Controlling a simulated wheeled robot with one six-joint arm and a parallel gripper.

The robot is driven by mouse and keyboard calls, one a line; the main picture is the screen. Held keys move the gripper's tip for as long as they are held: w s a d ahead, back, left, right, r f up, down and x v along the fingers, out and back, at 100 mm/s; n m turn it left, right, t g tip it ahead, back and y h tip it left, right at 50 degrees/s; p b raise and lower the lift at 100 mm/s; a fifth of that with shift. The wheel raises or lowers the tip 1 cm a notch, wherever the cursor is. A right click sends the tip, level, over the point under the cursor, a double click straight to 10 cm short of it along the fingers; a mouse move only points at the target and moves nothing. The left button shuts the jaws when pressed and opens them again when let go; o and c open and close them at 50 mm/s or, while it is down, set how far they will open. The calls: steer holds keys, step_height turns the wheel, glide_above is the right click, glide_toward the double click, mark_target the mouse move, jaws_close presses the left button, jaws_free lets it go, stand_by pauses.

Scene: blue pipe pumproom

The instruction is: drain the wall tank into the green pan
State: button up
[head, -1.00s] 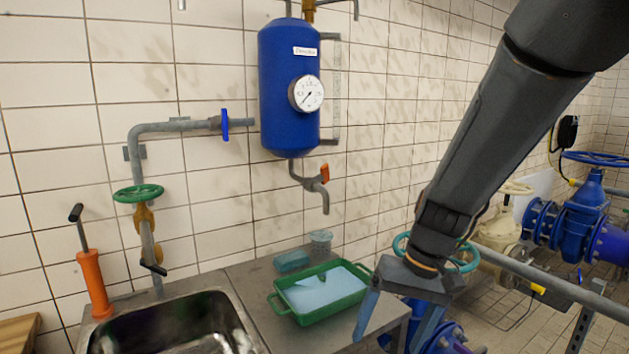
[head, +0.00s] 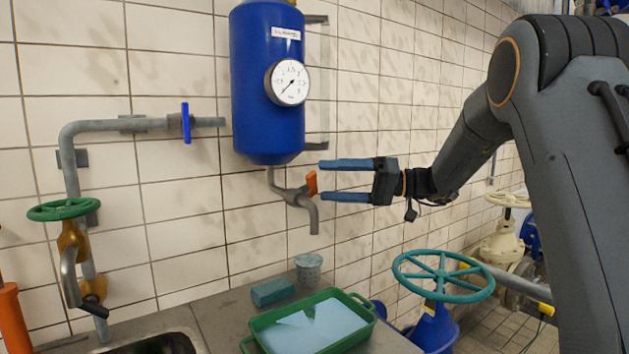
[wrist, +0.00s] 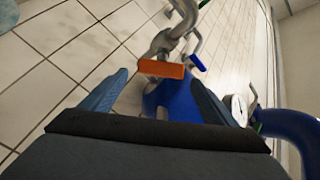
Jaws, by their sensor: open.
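The blue wall tank (head: 268,100) hangs on the tiled wall with a round gauge (head: 287,82) on its front. Under it is a grey drain tap with a downturned spout (head: 313,218) and an orange handle (head: 311,184). My gripper (head: 322,180) is open, its blue fingers pointing left, one above and one below the handle's height in the head view. In the wrist view the orange handle (wrist: 162,69) lies between and ahead of the fingertips; no contact shows. The green pan (head: 262,324) stands on the counter below the spout, with light blue liquid or lining inside.
A teal sponge (head: 272,291) and a clear cup (head: 308,268) stand behind the pan. A teal handwheel (head: 443,276) is at the right of the counter. A pipe with a blue lever (head: 186,122) and a green handwheel (head: 64,210) are on the left.

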mark_target(317, 182)
steer(key=a+p, duration=0.1)
steer(key=a, duration=0.4)
steer(key=shift+w, duration=0.15)
steer(key=c, duration=1.1)
